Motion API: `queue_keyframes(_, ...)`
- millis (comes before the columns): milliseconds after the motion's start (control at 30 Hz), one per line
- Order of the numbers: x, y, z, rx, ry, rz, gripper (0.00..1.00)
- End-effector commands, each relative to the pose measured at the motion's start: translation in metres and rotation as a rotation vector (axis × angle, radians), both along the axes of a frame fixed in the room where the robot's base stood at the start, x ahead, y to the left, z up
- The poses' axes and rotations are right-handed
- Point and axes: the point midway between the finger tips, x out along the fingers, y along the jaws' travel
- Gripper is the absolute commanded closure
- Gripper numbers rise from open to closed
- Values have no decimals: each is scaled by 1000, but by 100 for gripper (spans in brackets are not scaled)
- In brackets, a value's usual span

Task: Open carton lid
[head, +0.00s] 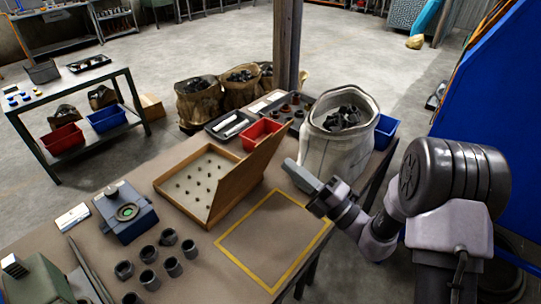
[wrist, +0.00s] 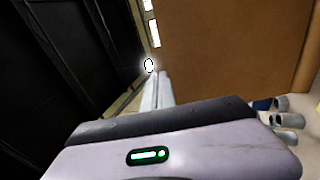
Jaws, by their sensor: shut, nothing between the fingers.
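The shallow tan carton (head: 172,180) sits on the brown workbench in the head view, with several small dark pieces on its pale floor. Its brown lid (head: 247,178) is raised along the carton's right side and leans outward to the right. My gripper (head: 293,168) is shut and empty, just right of the lid's outer face. In the wrist view, a brown panel that looks like the lid (wrist: 235,50) fills the upper right, beside my pale fingers (wrist: 156,88). I cannot tell whether the fingers touch it.
A yellow-outlined square (head: 275,235) lies empty in front of my gripper. A white sack (head: 340,140) of dark parts stands close behind it. A red bin (head: 262,132) sits behind the lid. A blue-grey device (head: 125,213) and several dark cups (head: 168,237) lie left and front.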

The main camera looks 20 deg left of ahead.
Motion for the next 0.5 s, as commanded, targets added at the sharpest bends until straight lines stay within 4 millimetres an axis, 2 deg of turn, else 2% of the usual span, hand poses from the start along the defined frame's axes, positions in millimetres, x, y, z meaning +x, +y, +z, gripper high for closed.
queue_keyframes(33, 2, 10, 3, 0, -4, 5, 100)
queue_keyframes(200, 12, 39, 15, 0, -4, 3, 100)
queue_keyframes(300, 16, 50, 20, -1, -3, 3, 100)
queue_keyframes(500, 19, 58, 25, -1, -2, 1, 100)
